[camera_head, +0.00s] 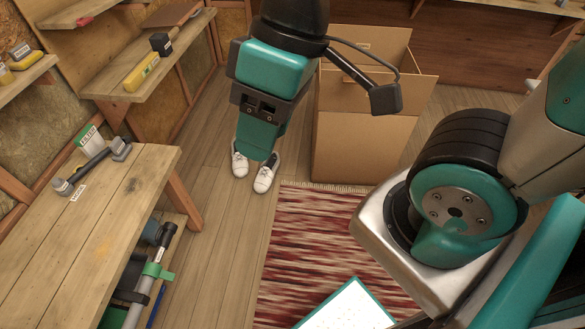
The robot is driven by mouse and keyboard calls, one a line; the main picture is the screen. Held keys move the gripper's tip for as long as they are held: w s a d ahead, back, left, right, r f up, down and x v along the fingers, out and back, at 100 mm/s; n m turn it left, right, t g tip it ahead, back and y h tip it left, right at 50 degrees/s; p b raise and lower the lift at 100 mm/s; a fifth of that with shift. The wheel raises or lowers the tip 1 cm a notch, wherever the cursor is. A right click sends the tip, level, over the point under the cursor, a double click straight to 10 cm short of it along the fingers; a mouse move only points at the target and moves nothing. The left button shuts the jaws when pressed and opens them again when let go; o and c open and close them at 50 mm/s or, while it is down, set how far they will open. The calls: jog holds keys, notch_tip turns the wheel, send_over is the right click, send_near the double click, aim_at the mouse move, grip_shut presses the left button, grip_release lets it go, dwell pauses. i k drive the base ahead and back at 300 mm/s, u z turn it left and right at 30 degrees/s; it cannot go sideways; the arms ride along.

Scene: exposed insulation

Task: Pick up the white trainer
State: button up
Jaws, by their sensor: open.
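An open cardboard box (362,150) stands close on the right. A red patterned rug (318,232) lies in front of it. A wooden workbench (95,235) with a grey-headed tool (92,166) is at left. A shelf (125,95) holds a yellow level (142,72). Floor between bench and rug is clear.

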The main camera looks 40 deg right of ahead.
aim_at(264, 179)
jog(key=z, duration=0.7)
jog(key=i, duration=2)
jog(key=z, duration=0.05)
